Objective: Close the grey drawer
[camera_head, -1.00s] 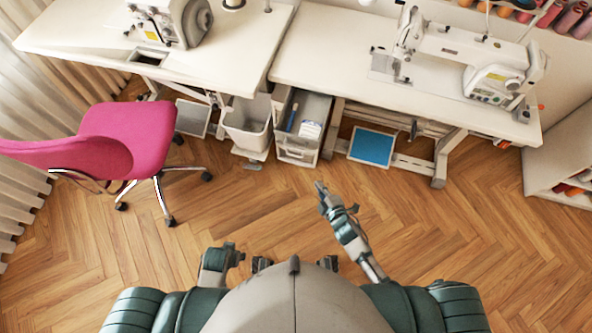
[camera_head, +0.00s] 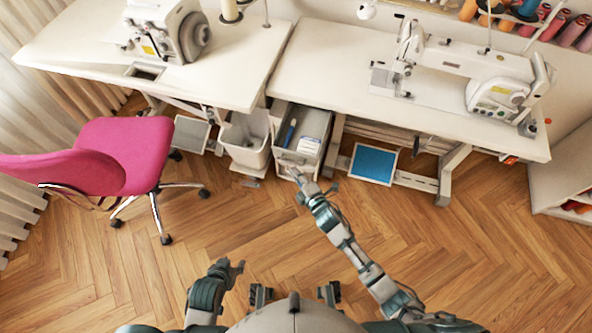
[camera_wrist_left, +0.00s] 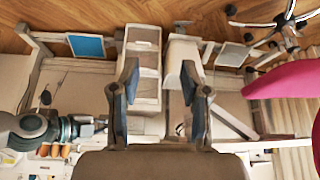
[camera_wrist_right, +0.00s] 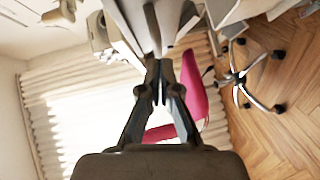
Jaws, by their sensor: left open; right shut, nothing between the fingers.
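The grey drawer (camera_head: 308,142) is the open top drawer of a small unit under the sewing table. It holds a blue item and a white item. Its front panel (camera_head: 290,158) faces me. My right gripper (camera_head: 297,172) is shut and empty, its tips at or very near the drawer front; I cannot tell if they touch. In the right wrist view the shut fingers (camera_wrist_right: 161,85) show near a pale surface. My left gripper (camera_head: 237,268) is open and empty, low over the floor, well away from the drawer. The unit also shows in the left wrist view (camera_wrist_left: 145,72).
A light bin (camera_head: 245,150) stands just left of the drawer. A blue pedal (camera_head: 373,163) lies to the right under the table (camera_head: 340,60). A pink chair (camera_head: 122,150) stands at the left. The wooden floor (camera_head: 440,260) in front is clear.

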